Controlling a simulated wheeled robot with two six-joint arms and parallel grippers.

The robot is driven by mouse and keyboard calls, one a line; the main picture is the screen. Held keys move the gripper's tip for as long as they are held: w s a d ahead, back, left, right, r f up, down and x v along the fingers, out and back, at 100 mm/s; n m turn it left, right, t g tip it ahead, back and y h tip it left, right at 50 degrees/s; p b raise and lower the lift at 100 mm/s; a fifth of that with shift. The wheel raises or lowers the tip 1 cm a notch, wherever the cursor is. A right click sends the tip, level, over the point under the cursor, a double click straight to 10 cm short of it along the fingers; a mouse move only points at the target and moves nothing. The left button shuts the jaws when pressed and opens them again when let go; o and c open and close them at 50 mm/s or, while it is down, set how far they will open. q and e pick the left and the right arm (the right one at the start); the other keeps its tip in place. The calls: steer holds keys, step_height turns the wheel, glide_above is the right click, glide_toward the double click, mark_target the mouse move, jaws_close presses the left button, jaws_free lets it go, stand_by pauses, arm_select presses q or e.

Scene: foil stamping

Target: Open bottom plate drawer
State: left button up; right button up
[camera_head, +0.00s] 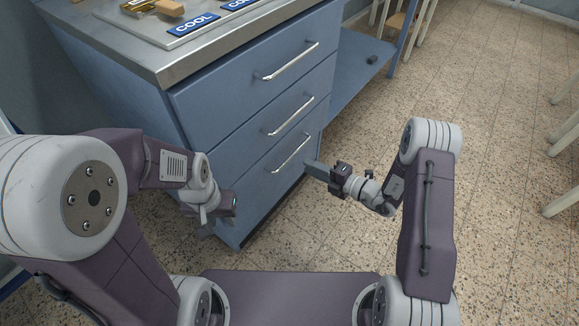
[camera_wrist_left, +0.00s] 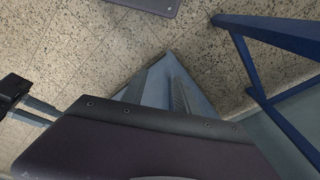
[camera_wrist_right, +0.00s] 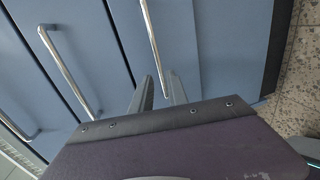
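The blue cabinet (camera_head: 225,120) has three stacked drawers with silver bar handles. The bottom drawer is shut; its handle (camera_head: 290,153) also shows in the right wrist view (camera_wrist_right: 152,42). My right gripper (camera_head: 312,168) is at the right end of the bottom drawer's face, near that handle. In the right wrist view its two fingers (camera_wrist_right: 160,76) are apart, with the handle's lower end showing between them; I cannot tell if they touch it. My left gripper (camera_head: 212,218) is low beside the cabinet's front left corner; in the left wrist view its fingers (camera_wrist_left: 163,72) look apart and empty.
The upper drawer handle (camera_head: 290,62) and middle drawer handle (camera_head: 291,115) are above, both drawers shut. The countertop (camera_head: 150,62) holds a tray with blue COOL labels. A blue low shelf (camera_head: 350,75) adjoins the cabinet's right side. Speckled floor (camera_head: 500,190) is open to the right.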

mark_target(290, 157)
steer(key=b+x, duration=0.5)
steer(key=x, duration=0.3)
steer(key=shift+w+a+f, duration=0.1)
steer(key=shift+a, duration=0.15)
steer(key=shift+w+a, duration=0.15)
steer(key=shift+a, duration=0.05)
steer(key=shift+c, duration=0.3)
jaws_close()
stand_by(0.5)
